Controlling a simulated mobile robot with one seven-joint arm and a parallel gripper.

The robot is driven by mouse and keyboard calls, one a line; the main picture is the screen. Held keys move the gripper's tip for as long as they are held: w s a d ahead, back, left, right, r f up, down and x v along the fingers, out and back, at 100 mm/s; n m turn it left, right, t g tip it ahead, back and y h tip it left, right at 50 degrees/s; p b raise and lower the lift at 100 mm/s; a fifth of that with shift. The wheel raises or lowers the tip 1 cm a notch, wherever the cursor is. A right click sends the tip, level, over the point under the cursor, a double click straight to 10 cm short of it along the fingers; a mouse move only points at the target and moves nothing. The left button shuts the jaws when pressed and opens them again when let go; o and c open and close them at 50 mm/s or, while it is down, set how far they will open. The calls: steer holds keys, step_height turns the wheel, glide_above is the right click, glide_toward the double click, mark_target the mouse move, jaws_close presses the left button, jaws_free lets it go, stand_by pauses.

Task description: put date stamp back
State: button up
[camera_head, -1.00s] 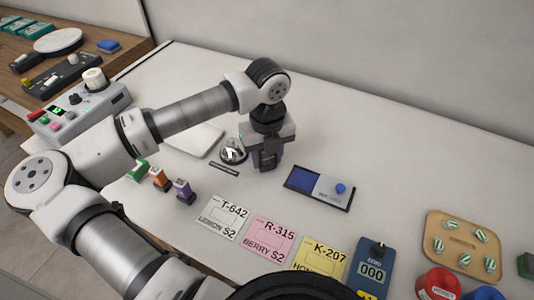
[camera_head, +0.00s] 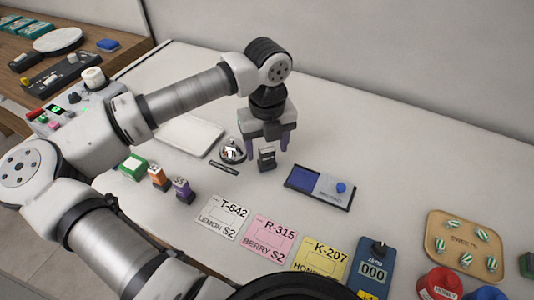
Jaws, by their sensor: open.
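A small dark stamp with a grey front (camera_head: 267,158), which looks like the date stamp, stands upright on the white counter. It is just right of a silver bell (camera_head: 232,151) and left of the blue-and-grey ink pad (camera_head: 318,187). The stamp's base rests on the counter. Whether a finger touches it cannot be told.
Green (camera_head: 133,166), orange (camera_head: 158,177) and purple (camera_head: 182,190) stamps stand at the left. Coloured cards such as the pink one (camera_head: 269,238) lie in front. A sweets tray (camera_head: 438,222) is at the right. The counter behind my gripper is clear.

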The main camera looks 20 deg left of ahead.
mark_target(267, 148)
step_height(267, 148, up, 9)
steer(key=shift+f+b, duration=0.15)
steer(key=shift+b, duration=0.35)
